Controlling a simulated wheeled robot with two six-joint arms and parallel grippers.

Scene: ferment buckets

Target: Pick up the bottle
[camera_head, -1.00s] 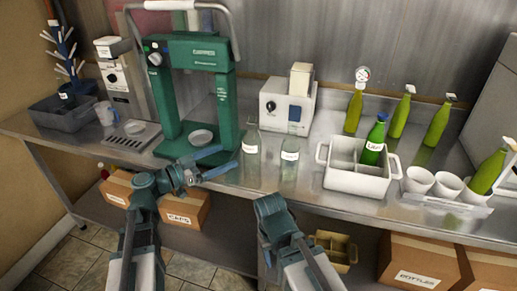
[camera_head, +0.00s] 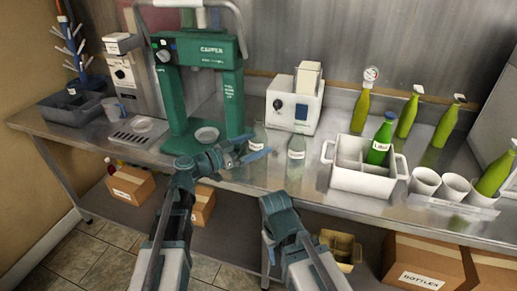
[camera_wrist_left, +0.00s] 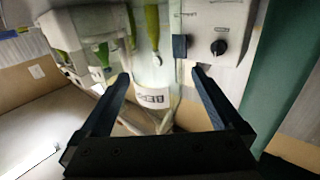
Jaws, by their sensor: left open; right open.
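A clear glass bottle (camera_head: 259,130) with a white label stands on the steel counter, in front of the green capper. A second clear bottle (camera_head: 296,148) stands to its right. My left gripper (camera_head: 261,145) is open at the first bottle, its blue fingers reaching to the label's height. In the left wrist view, a clear bottle (camera_wrist_left: 153,98) with a label shows between the spread fingers (camera_wrist_left: 161,75); contact cannot be told. My right gripper (camera_head: 280,208) is low in front of the counter's edge, holding nothing visible; its fingertips are hidden.
The green capper (camera_head: 170,105) stands behind and left. A white crate (camera_head: 362,181) holding a green bottle (camera_head: 380,140) is to the right. White cups (camera_head: 424,181) and several green bottles stand farther right. Cardboard boxes (camera_head: 422,262) sit below the counter.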

